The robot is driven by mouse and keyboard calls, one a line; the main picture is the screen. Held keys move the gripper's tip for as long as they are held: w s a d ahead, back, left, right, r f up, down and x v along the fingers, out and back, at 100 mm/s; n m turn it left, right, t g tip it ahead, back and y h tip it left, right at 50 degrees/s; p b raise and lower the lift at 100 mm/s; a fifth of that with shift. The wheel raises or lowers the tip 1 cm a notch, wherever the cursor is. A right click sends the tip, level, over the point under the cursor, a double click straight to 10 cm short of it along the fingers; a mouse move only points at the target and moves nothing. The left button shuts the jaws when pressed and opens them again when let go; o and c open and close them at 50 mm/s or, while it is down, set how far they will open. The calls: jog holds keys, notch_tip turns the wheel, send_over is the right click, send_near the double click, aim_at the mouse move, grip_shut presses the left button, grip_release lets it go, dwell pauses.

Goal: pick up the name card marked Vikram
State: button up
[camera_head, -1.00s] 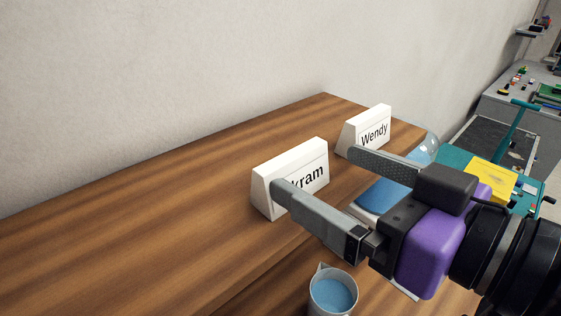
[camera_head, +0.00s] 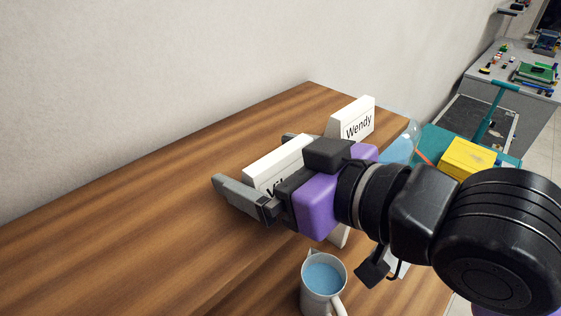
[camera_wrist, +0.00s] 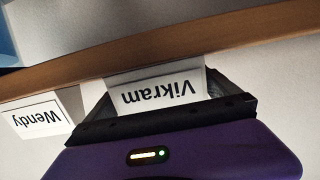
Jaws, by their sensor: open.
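The white Vikram name card (camera_head: 277,161) stands on the wooden table, mostly hidden behind my gripper in the head view. In the wrist view the Vikram card (camera_wrist: 158,90) appears upside down, between the fingers. My gripper (camera_head: 250,166) is open, with one finger on the near left side of the card and the other finger partly hidden on its far side. It also shows in the wrist view (camera_wrist: 165,88). Whether either finger touches the card cannot be told. The Wendy name card (camera_head: 357,120) stands behind and to the right; it also shows in the wrist view (camera_wrist: 40,119).
A cup with blue contents (camera_head: 323,283) stands in front of my gripper. A clear rounded object (camera_head: 402,145) and a yellow block (camera_head: 467,158) are to the right. The wall runs behind the table. The table's left part (camera_head: 120,235) is clear.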

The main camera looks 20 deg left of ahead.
jog(key=shift+a, duration=0.25)
jog(key=c, duration=1.1)
jog(key=shift+o, duration=0.2)
